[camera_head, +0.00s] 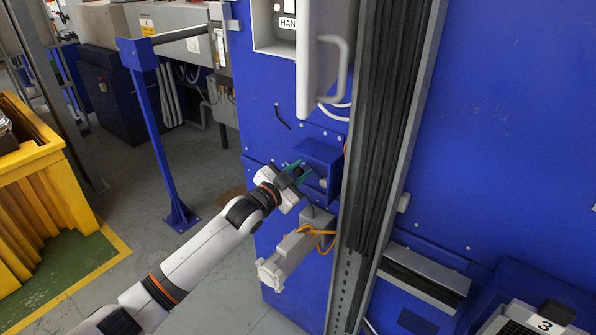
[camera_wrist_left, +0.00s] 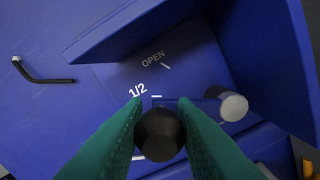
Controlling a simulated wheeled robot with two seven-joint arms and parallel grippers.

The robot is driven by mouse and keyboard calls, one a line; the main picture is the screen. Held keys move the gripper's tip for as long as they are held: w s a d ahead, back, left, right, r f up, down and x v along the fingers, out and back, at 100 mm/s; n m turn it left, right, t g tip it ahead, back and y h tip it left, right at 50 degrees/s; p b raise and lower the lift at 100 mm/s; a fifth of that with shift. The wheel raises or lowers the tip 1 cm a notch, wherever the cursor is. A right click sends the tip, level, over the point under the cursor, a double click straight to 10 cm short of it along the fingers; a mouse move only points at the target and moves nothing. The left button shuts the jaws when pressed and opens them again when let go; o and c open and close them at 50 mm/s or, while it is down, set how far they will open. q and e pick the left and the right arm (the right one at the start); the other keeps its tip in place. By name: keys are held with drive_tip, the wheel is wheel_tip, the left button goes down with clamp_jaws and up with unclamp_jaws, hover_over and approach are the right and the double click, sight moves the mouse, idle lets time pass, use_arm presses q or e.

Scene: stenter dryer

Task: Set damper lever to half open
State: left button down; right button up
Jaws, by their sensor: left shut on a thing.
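My left gripper (camera_head: 298,172) reaches the small blue hooded box (camera_head: 321,152) on the blue machine panel. In the left wrist view, its green fingers (camera_wrist_left: 160,138) are closed on the black knob (camera_wrist_left: 160,134) of the damper lever. The lever's blue bar (camera_wrist_left: 188,103) runs right from behind the knob to a pale round pivot (camera_wrist_left: 233,106). The bar's knob end lies close to the white tick beside the "1/2" mark (camera_wrist_left: 138,90). The "OPEN" mark (camera_wrist_left: 153,59) and its tick are higher up. The fingers and knob hide the plate below. My right gripper is not in view.
A grey door with a handle (camera_head: 335,62) stands out above the box. A dark vertical cable channel (camera_head: 381,140) is right of it. A grey actuator (camera_head: 287,258) with an orange cable hangs below. A black bent rod (camera_wrist_left: 42,76) sticks out at left in the wrist view.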

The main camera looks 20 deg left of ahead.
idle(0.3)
use_arm(q)
drive_tip(key=c, duration=1.2)
unclamp_jaws()
drive_tip(key=shift+s, duration=0.1)
drive_tip(key=b+v, duration=0.1)
drive_tip(key=v, duration=1.1)
drive_tip(key=shift+b, duration=0.4)
